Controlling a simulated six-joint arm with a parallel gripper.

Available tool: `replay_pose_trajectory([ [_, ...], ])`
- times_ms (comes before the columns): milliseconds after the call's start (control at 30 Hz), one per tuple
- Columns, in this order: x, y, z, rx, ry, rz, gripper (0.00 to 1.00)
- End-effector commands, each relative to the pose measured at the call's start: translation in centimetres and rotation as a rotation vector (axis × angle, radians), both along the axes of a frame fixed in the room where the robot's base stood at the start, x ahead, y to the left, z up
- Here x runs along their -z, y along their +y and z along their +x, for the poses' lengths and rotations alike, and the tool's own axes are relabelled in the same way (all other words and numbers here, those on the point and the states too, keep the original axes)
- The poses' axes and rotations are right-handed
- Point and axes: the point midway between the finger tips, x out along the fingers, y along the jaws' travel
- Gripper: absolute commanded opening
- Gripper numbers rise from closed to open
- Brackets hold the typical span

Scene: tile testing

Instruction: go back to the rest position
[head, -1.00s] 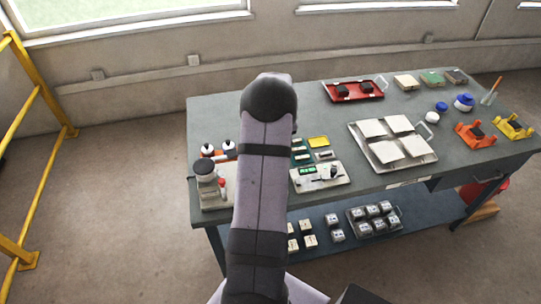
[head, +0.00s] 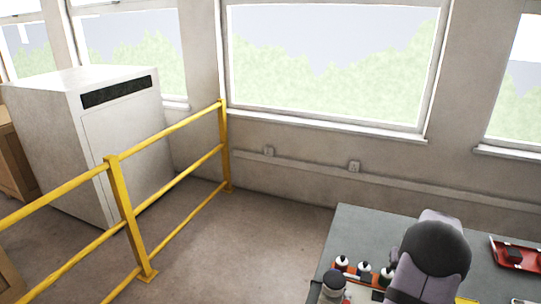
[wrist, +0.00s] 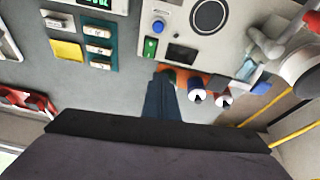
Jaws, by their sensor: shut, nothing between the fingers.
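My gripper (wrist: 163,98) shows in the wrist view as a dark narrow pair of fingers, shut and empty, pointing over the grey workbench. Its tips appear close in the picture to an orange holder (wrist: 190,77) with small bottles, but I cannot tell the height between them. In the head view my arm stands at the lower right in front of the workbench (head: 355,222), and the gripper itself is hidden there.
The wrist view shows a pale instrument (wrist: 200,45), a yellow pad (wrist: 66,50) and a red tray (wrist: 28,100). In the head view a yellow railing (head: 122,205) and a white cabinet (head: 125,125) stand left. Open floor (head: 235,240) lies between railing and bench.

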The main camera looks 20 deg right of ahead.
Motion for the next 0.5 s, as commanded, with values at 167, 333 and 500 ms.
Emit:
replay_pose_trajectory([
  [167, -2.0, 6.4, 6.2, -0.229, -0.007, -0.103, 0.00],
  [333, -4.5, 15.6, 11.6, -0.512, -0.040, -0.234, 0.00],
  [500, -5.4, 25.1, 11.1, -0.624, -0.023, -0.169, 0.00],
])
